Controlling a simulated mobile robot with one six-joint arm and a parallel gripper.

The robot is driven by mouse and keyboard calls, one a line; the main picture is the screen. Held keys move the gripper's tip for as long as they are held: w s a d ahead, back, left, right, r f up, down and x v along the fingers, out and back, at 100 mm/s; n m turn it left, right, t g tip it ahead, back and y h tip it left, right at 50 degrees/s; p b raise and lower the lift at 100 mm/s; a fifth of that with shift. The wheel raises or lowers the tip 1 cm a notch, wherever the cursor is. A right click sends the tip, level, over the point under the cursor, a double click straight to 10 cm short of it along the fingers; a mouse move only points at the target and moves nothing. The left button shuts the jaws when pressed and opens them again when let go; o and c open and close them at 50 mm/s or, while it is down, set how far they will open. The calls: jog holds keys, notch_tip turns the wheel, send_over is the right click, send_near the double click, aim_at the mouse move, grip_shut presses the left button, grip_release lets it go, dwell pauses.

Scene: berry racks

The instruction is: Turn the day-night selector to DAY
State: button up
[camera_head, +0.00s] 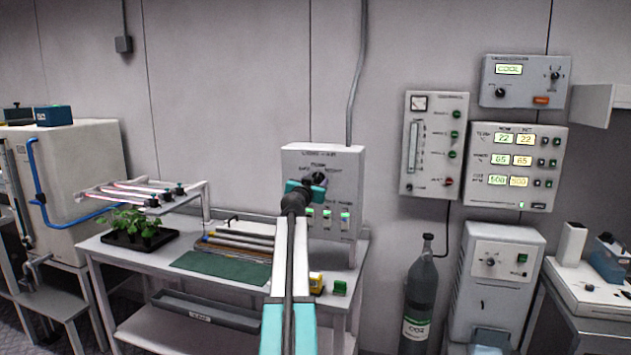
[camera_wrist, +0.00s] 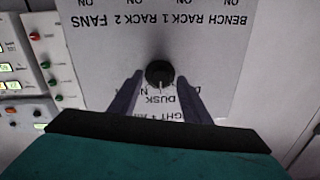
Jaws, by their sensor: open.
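The day-night selector is a round black knob (camera_wrist: 159,74) on the pale control box (camera_head: 345,158) on the wall. In the wrist view the panel lettering is upside down. A pale mark on the knob seems to point down the picture, toward the word DUSK. My fingers partly cover the lettering on either side, so DAY is not clearly readable. My gripper (camera_wrist: 159,78) is open, with one dark finger on each side of the knob. I cannot tell whether they touch it. In the head view my gripper (camera_head: 311,184) is at the box front and partly hides the selector.
Lit switches (camera_head: 327,216) sit below the selector. The bench (camera_head: 130,262) holds a plant tray (camera_head: 140,242) and a green mat (camera_head: 222,268). A gas cylinder (camera_head: 419,290) and wall panels (camera_head: 434,145) are to the right.

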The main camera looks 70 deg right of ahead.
jog(key=shift+d, duration=0.25)
jog(key=c, duration=1)
jog(key=shift+c, duration=0.2)
jog(key=shift+n+b, duration=0.3)
jog(key=shift+n, duration=0.1)
jog(key=n+b, duration=0.1)
jog(key=n, duration=0.2)
jog(key=shift+n, duration=0.4)
jog(key=n, duration=0.5)
jog(key=shift+b, duration=0.4)
